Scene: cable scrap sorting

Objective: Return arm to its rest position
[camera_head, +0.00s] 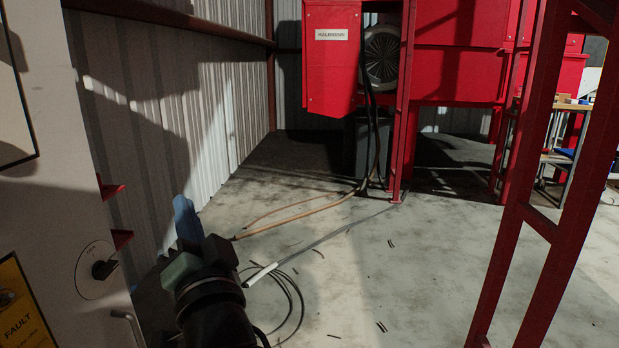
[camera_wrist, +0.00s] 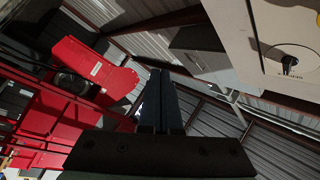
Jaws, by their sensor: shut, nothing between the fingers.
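My gripper (camera_head: 184,208) is at the lower left of the head view, close to the grey cabinet (camera_head: 50,190) and pointing away towards the corrugated wall. Its blue fingers look shut and hold nothing. In the wrist view the two fingers (camera_wrist: 160,78) lie side by side, pointing up the picture, with no object between them. The wrist view is tilted, and the cabinet's front shows at its upper right.
The cabinet has a rotary switch (camera_head: 101,269) and a yellow fault label (camera_head: 20,305). Cables (camera_head: 290,213) lie on the concrete floor, some coiled beside my arm. A red machine (camera_head: 330,55) stands behind, and a red frame (camera_head: 510,210) at right. The middle floor is mostly open.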

